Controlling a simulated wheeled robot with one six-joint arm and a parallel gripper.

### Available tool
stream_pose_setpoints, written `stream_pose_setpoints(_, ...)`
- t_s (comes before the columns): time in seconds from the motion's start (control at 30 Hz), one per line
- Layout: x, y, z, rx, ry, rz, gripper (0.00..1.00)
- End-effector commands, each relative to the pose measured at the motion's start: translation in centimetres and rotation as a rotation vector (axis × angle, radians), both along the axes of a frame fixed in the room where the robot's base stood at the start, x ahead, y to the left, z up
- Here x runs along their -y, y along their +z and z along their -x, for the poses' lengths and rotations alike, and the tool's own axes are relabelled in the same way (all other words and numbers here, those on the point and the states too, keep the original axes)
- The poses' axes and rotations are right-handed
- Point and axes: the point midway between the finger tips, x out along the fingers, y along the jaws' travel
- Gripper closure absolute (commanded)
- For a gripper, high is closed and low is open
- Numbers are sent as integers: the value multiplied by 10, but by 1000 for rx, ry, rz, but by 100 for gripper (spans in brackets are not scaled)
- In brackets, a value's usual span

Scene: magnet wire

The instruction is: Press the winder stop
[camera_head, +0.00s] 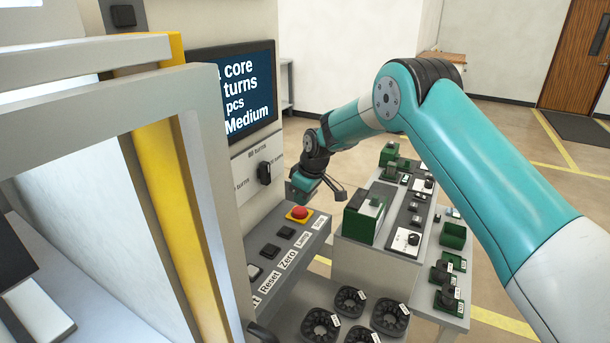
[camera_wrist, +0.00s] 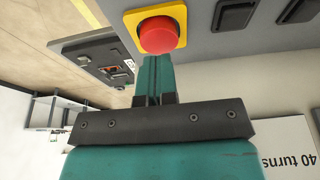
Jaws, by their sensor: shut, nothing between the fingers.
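The winder stop is a red round button (camera_head: 299,212) on a yellow square base, at the far end of the winder's grey control panel (camera_head: 268,240). In the wrist view the red button (camera_wrist: 158,35) shows large at the top centre on its yellow plate. My gripper (camera_wrist: 154,64) is shut and empty. Its teal fingers point towards the button and their tips appear close to its lower edge in that view. In the head view my gripper (camera_head: 296,195) is just above the button. I cannot tell whether the tips touch it.
Several black buttons (camera_head: 270,250) with labels sit along the same panel. A screen (camera_head: 236,92) and a black selector knob (camera_head: 264,172) are on the upright face behind. Round black wire cores (camera_head: 322,324) lie below. A bench (camera_head: 365,259) with green boxes stands right.

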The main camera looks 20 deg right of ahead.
Motion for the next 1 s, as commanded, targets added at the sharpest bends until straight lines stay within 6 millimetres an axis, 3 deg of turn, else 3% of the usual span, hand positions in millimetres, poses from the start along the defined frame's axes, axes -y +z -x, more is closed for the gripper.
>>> stream_pose_setpoints(0.2,0,-14,0,1,0,-1,100)
stream_pose_setpoints(0.57,0,-17,0,1,0,-1,100)
stream_pose_setpoints(0.83,0,-41,0,-2,-1,0,100)
stream_pose_setpoints(1.0,0,-43,2,-6,-1,1,100)
